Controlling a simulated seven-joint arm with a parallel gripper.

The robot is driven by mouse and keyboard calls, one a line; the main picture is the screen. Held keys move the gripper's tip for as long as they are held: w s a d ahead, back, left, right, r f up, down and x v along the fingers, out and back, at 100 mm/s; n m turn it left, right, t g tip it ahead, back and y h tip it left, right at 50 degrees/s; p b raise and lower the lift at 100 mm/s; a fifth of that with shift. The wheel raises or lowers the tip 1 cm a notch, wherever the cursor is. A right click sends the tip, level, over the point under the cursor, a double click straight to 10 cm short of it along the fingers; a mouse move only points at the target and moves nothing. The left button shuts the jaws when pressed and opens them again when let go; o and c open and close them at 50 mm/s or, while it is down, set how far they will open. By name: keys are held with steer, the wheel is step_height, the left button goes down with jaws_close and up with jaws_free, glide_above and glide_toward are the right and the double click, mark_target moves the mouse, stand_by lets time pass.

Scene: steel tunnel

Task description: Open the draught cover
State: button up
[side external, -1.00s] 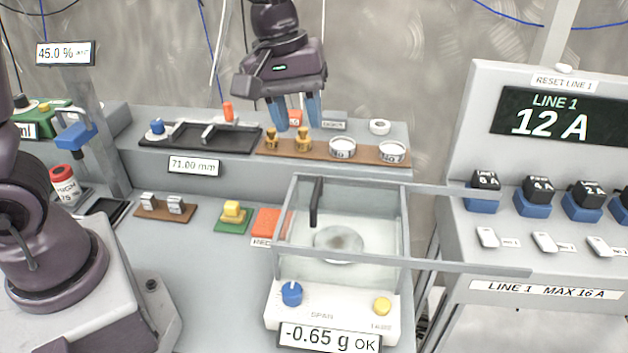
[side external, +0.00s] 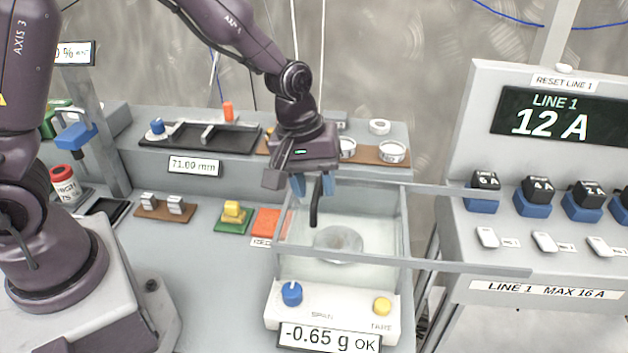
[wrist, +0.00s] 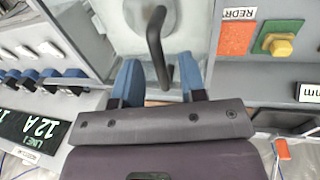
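The draught cover (side external: 392,225) is a clear glass box with grey edges over the balance pan (side external: 338,243). A black upright bar handle (side external: 315,205) stands on it, towards its left side. In the wrist view the handle (wrist: 156,45) shows between the two fingers. My gripper (side external: 313,188) is open, its blue fingers pointing down on either side of the handle's upper part. In the wrist view my gripper (wrist: 158,75) shows gaps between the fingers and the handle. The white balance base (side external: 335,310) displays -0.65 g OK.
Grey rails (side external: 470,265) run right from the cover towards the LINE 1 panel (side external: 560,130). A blue knob (side external: 291,293) and a yellow button (side external: 382,306) are on the balance front. A raised shelf with weights stands behind.

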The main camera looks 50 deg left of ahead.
jaws_close()
steer(key=w+d, duration=1.2)
steer(key=shift+w+d, duration=0.2)
steer(key=shift+d, duration=0.05)
jaws_free()
steer(key=shift+r, duration=0.15)
step_height(320, 180, up, 13)
steer(key=s+a, duration=0.1)
steer(key=a, duration=0.1)
steer(key=shift+s+f, duration=0.2)
steer(key=shift+s, duration=0.2)
